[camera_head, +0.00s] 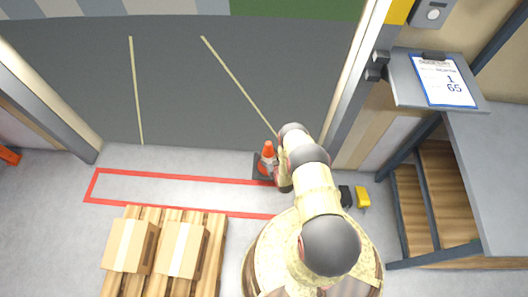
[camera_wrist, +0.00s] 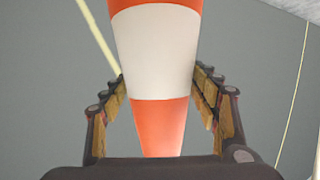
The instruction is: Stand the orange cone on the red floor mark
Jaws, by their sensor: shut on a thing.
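The orange cone (camera_head: 268,158) with a white band and a dark base appears upright near the right end of the red floor mark's upper line. I cannot tell whether its base touches the floor. The red floor mark (camera_head: 150,174) is a long rectangular outline; my arm hides its right end. In the wrist view the cone (camera_wrist: 155,45) fills the space between the fingers of my gripper (camera_wrist: 160,80), which is shut on it. In the head view my arm mostly hides the gripper.
A pallet (camera_head: 213,255) with two cardboard boxes (camera_head: 130,245) stands at the lower left, overlapping the mark's lower line. A yellow object (camera_head: 362,196) lies right of my arm. Dark floor beyond the doorway is clear.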

